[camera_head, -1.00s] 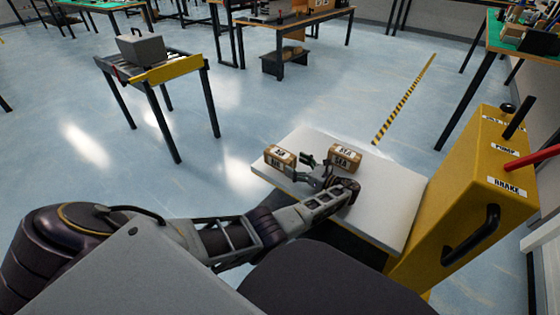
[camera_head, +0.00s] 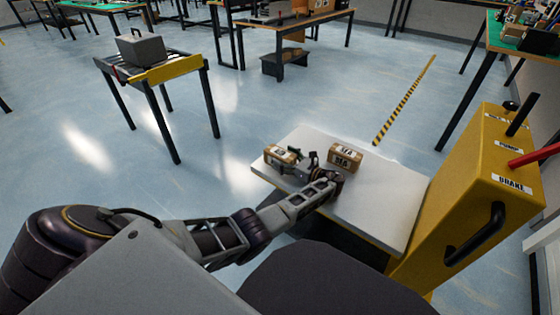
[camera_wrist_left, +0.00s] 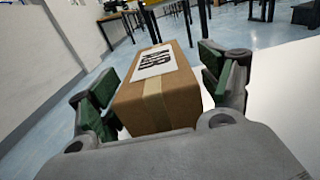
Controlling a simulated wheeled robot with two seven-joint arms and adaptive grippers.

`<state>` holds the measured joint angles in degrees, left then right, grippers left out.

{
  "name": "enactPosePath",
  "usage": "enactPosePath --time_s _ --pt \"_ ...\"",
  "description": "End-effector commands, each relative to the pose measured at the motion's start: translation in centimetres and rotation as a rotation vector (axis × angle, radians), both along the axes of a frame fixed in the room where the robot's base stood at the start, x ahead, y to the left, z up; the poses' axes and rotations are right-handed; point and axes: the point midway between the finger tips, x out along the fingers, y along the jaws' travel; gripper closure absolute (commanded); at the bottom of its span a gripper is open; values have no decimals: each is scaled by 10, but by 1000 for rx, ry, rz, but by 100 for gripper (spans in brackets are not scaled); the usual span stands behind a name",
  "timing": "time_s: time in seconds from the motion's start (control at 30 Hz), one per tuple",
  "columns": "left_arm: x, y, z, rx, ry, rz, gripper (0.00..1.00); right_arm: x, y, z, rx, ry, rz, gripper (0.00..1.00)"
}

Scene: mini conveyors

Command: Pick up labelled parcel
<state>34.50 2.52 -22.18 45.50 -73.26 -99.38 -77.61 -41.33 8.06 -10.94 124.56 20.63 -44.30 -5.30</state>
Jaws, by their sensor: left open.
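Two brown cardboard parcels with white labels stand on a small white table (camera_head: 378,205). The left parcel (camera_head: 274,155) is partly hidden by my left gripper (camera_head: 296,160); its label seems to read AIR. The right parcel (camera_head: 346,157) has a label that seems to read SEA and stands clear of the gripper. In the left wrist view the left parcel (camera_wrist_left: 160,100) lies between the green-padded fingers, which are open with gaps on both sides. My right gripper is not in view.
A yellow cabinet (camera_head: 470,195) with levers and a black handle stands at the table's right edge. A small conveyor stand (camera_head: 165,72) with a grey box (camera_head: 141,48) stands back left. The table's front right part is bare.

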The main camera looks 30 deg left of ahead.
Motion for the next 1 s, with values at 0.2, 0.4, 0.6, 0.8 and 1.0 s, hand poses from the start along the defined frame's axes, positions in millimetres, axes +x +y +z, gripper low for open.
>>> enactPosePath --time_s 0.2,0.4,0.6,0.8,1.0 --pt "0 1 0 0 0 0 21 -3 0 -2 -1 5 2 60" --pt "0 0 0 0 0 0 21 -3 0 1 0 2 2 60" --pt "0 0 0 0 -1 -1 41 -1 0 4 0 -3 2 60" --pt "0 0 0 0 -1 0 66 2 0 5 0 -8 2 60" --pt "0 0 1 1 -2 -1 80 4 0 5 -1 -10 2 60"
